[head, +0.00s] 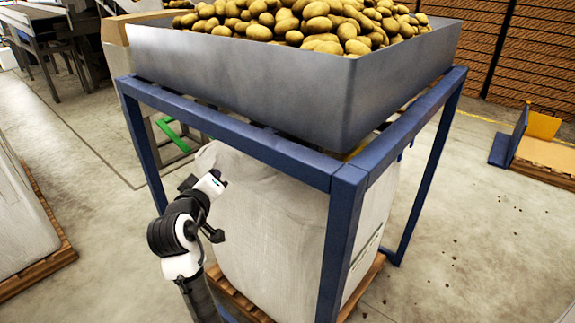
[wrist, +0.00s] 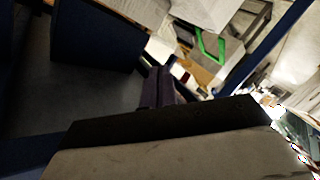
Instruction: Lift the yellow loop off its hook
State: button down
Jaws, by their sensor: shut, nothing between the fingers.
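A small yellow patch (head: 355,150) shows under the hopper, behind the near corner of the blue frame in the head view. It may be part of the yellow loop, but most of it is hidden and its hook cannot be made out. My gripper's fingers (wrist: 158,88) show in the wrist view, dark and close together, shut with nothing held. In the head view my arm stands at the left front of the frame, in front of the white bag and well left of the yellow patch. The fingers are hard to make out there.
A blue steel frame (head: 345,185) carries a grey hopper (head: 300,90) full of potatoes. A large white bag (head: 270,225) stands inside the frame on a wooden pallet (head: 375,268). Open floor (head: 470,225) lies to the right. Another pallet (head: 45,272) is at the left edge.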

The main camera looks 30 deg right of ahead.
jog(key=s+d+r+g+h+p, duration=0.1)
jog(key=s+d+g+h, duration=0.3)
jog(key=d, duration=0.8)
jog(key=s+d+r+g+h+p, duration=0.1)
jog(key=s+d+r+g+h, duration=0.2)
jog(key=d, duration=1)
jog(key=shift+s+g+h+p, duration=0.35)
jog(key=shift+s+g+h, duration=0.75)
jog(key=shift+s+g, duration=1.15)
jog(key=shift+s+t, duration=0.45)
jog(key=shift+s, duration=0.05)
jog(key=shift+s+d+r+m, duration=0.1)
jog(key=shift+s+d+m, duration=0.2)
jog(key=shift+s, duration=0.2)
jog(key=shift+s+d+r+m, duration=0.15)
jog(key=shift+s+m, duration=0.15)
jog(key=shift+s, duration=0.2)
